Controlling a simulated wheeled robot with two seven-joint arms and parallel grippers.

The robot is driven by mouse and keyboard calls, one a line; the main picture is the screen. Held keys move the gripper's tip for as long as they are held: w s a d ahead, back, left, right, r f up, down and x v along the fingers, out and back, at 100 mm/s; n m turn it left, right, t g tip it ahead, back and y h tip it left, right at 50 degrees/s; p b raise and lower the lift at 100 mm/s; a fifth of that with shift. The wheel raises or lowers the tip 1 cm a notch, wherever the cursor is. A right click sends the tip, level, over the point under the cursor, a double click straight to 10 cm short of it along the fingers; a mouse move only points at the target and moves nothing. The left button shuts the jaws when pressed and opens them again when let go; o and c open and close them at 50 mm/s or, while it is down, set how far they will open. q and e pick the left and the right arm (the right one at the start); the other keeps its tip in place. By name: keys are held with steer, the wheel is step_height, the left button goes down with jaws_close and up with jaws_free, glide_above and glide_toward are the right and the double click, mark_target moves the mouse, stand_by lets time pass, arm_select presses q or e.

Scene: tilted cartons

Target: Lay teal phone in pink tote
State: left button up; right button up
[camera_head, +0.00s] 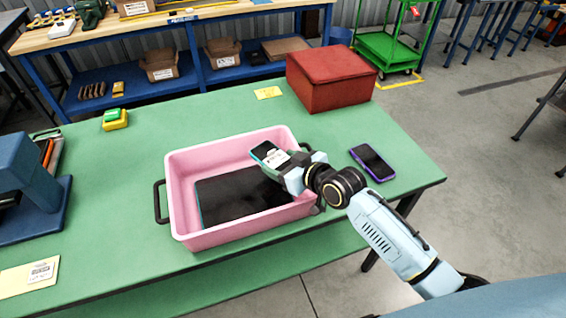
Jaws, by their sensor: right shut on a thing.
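The pink tote (185,220) stands on the green table, open at the top, with a dark flat tablet-like thing (232,195) lying on its floor. My right gripper (279,165) is over the tote's right part, shut on the teal phone (263,150). The phone has a dark screen and a teal edge, and its far end sticks out past the fingers. It is tilted, and I cannot tell its exact height above the tote floor. My left gripper is not in view.
A purple-edged phone (372,161) lies right of the tote. A red box (330,78) stands behind it. A yellow-green device (114,119) and a blue machine (30,185) are at the left. Yellow cards lie on the green table (215,115), which has free room behind the tote.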

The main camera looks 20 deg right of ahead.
steer(key=shift+f, duration=0.5)
steer(key=shift+b, duration=0.3)
steer(key=o, duration=1.1)
steer(key=shift+r, duration=0.15)
steer(key=p+v, duration=0.1)
steer(key=v, duration=1.1)
steer(key=shift+r+p, duration=0.3)
steer(key=shift+r, duration=0.05)
